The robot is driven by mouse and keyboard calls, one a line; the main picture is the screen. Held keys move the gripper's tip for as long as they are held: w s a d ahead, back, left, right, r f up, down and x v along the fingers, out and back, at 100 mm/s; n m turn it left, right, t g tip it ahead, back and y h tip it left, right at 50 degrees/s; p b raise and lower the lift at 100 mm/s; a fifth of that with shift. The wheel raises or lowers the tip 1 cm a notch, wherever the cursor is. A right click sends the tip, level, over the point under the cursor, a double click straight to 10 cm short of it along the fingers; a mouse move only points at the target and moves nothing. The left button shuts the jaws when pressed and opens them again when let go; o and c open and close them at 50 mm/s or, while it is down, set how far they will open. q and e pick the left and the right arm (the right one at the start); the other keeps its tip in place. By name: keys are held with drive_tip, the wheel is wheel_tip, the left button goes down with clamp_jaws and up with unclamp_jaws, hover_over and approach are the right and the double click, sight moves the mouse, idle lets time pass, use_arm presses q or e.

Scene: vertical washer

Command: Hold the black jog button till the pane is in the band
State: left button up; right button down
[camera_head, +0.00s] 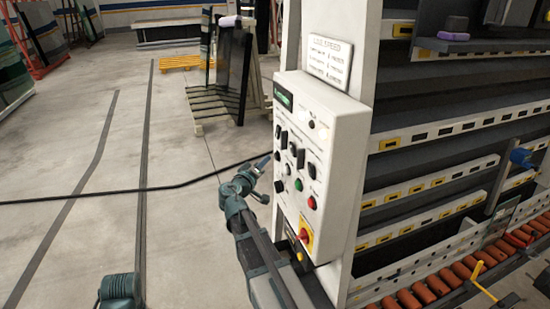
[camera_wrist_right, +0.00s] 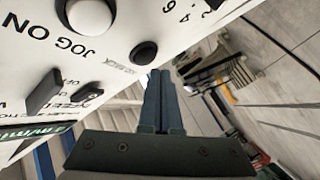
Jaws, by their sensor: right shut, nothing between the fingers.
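The control panel (camera_head: 325,160) stands on the end of the washer, with several buttons and switches. In the right wrist view, a round black button (camera_wrist_right: 144,52) sits beside a white button (camera_wrist_right: 90,14) near the lettering JOG ON. My right gripper (camera_wrist_right: 159,72) is shut and empty, its fingertips close to the black button; I cannot tell whether they touch it. In the head view the right gripper (camera_head: 264,160) is at the panel's left edge. A small dark pane-like piece (camera_head: 499,222) shows above the rollers at the right; I cannot make out a band. My left gripper is out of view.
Orange rollers (camera_head: 437,285) run along the washer's lower front, with a yellow crank (camera_head: 482,280) beside them. A red rotary switch (camera_head: 305,235) is low on the panel. A black cable (camera_head: 130,193) crosses the floor. A rack with dark panes (camera_head: 232,75) stands behind.

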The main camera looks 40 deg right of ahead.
drive_tip(key=shift+d, duration=0.15)
drive_tip(key=shift+s+d, duration=0.1)
drive_tip(key=shift+d, duration=0.15)
